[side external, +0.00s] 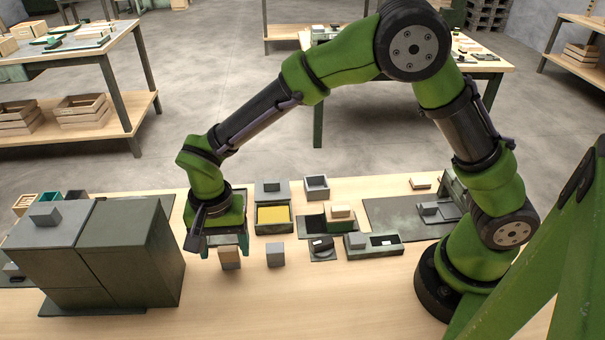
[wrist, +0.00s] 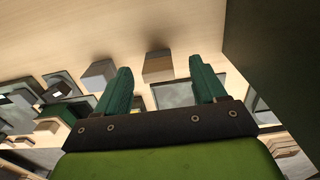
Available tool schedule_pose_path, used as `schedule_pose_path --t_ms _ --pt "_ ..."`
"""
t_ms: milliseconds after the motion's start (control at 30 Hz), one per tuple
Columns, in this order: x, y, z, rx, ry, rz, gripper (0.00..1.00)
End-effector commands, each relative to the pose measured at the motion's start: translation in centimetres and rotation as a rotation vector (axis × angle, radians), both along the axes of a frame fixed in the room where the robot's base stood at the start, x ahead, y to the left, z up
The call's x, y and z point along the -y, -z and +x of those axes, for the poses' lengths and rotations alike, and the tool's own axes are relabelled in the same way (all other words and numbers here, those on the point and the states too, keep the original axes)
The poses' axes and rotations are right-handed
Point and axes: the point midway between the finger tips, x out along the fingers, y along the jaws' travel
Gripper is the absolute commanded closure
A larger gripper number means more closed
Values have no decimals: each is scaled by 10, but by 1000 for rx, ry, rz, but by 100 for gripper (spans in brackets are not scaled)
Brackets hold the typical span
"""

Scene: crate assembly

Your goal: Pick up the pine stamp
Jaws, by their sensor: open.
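The pine stamp appears to be the small light-wood block (side external: 230,259), standing on the bench below my gripper (side external: 224,248) in the side view. Its upper part is hidden by the gripper. In the wrist view the wooden block (wrist: 158,67) shows in the gap between the green fingertips (wrist: 160,70), with space on both sides. My gripper is open, pointing down and holding nothing. I cannot tell whether the fingertips reach down past the top of the block. A grey block (side external: 275,255) of similar size stands just to its right, also in the wrist view (wrist: 98,74).
A large dark grey cabinet (side external: 150,250) stands close on the left, with a small block on top. Behind and right are a yellow-filled tray (side external: 273,215), a dark round-ended piece (side external: 321,248) and a two-part tray (side external: 385,243). The front bench (side external: 300,305) is clear.

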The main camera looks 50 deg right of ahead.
Motion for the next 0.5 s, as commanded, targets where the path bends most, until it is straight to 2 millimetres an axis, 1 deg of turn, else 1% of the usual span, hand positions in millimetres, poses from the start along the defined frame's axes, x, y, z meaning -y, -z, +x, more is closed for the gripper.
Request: schedule_pose_path --t_ms 100,200,333,500 --pt "4 20 -1 -5 2 -2 30" --pt "5 34 -1 -5 1 -2 30" --pt "4 44 -1 -3 0 -1 30" --pt "4 44 -1 -1 0 0 30"
